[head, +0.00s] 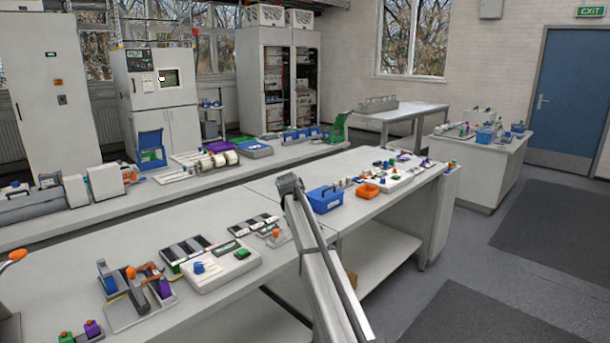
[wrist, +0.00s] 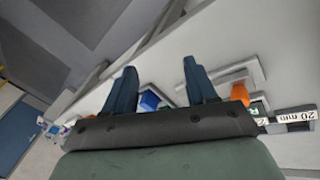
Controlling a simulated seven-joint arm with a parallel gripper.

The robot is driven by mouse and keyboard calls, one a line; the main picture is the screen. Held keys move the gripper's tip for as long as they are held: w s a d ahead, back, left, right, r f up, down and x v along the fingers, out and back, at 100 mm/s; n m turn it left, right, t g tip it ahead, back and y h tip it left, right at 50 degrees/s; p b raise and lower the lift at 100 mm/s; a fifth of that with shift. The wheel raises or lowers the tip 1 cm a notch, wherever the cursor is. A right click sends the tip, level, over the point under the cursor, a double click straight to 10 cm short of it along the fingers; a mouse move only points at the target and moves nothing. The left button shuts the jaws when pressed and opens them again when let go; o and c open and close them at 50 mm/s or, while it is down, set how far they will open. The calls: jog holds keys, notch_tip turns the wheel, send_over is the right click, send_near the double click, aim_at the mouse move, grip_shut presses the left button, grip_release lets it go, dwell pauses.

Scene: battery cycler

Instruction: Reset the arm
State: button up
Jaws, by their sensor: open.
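My gripper (wrist: 160,66) shows in the wrist view as two dark blue fingers, spread well apart. Nothing is held between them. A white bench edge and a small blue object (wrist: 150,99) show beyond and between the fingers; I see no contact. In the head view my grey arm link rises from the bottom centre in front of the near bench (head: 205,220). The gripper cannot be made out in the head view.
The near bench holds a blue box (head: 325,199), an orange tray (head: 367,191), a white device (head: 221,266) and a tool rack (head: 135,300). In the wrist view an orange object (wrist: 240,94) and a "20 mm" label (wrist: 295,117) lie right of the fingers. Open floor lies right.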

jog(key=d+f+h, duration=0.1)
jog(key=d+f, duration=0.5)
jog(key=d, duration=0.3)
jog(key=d+f+h, duration=0.1)
jog(key=d+f, duration=0.4)
jog(key=d, duration=0.4)
jog(key=s+d+f, duration=0.3)
jog(key=s+f, duration=0.1)
jog(key=f, duration=0.4)
jog(key=s+f+m+g+y, duration=0.1)
jog(key=s+f+g, duration=0.2)
jog(key=s+f, duration=1.35)
jog(key=s+f+g+y, duration=0.2)
jog(key=s+f, duration=1.1)
jog(key=s, duration=0.6)
jog(key=s+a+f+m+g+y, duration=0.1)
jog(key=s+f+g, duration=0.1)
jog(key=s, duration=1.4)
jog(key=s+a+f+g, duration=0.2)
jog(key=s+f, duration=0.1)
jog(key=s, duration=1.3)
jog(key=shift+s+a+m+y, duration=0.15)
jog(key=shift+s+m+y, duration=0.25)
